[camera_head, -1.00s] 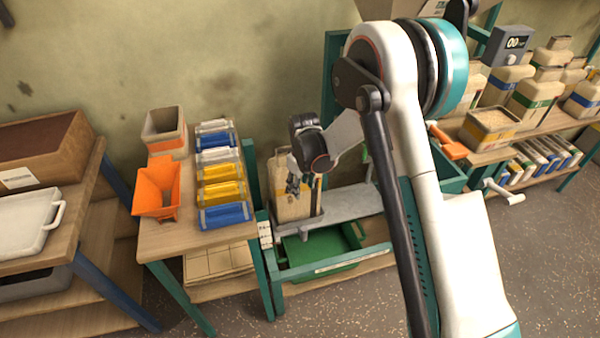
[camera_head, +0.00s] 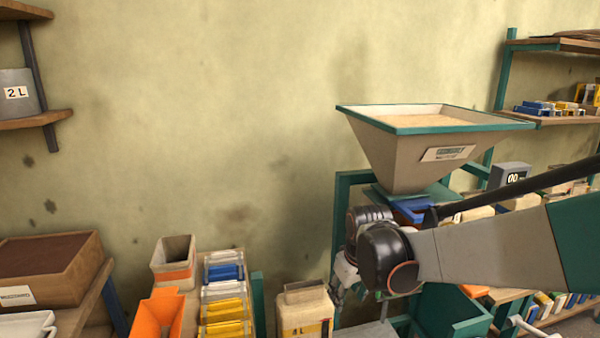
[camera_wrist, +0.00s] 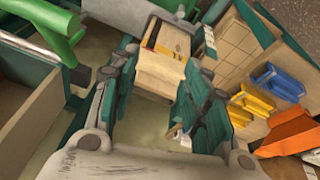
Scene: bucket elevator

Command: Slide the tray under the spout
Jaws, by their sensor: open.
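The large hopper (camera_head: 430,150) stands right of centre in the head view. Its outlet is low, partly behind my arm, and I cannot make out the spout clearly. My gripper (camera_head: 342,285) hangs below and left of the hopper, pointing down. In the wrist view its fingers (camera_wrist: 160,82) are apart. A beige container (camera_wrist: 170,65) shows between and beyond them; I cannot tell any contact. In the head view the container (camera_head: 305,312) stands left of my gripper.
An orange scoop-shaped bin (camera_head: 158,315) and blue and yellow bins (camera_head: 225,310) stand left of the container. A green-sided bin (camera_head: 450,312) is below the hopper at the right. A brown box (camera_head: 50,268) is at the far left. The wall behind is bare.

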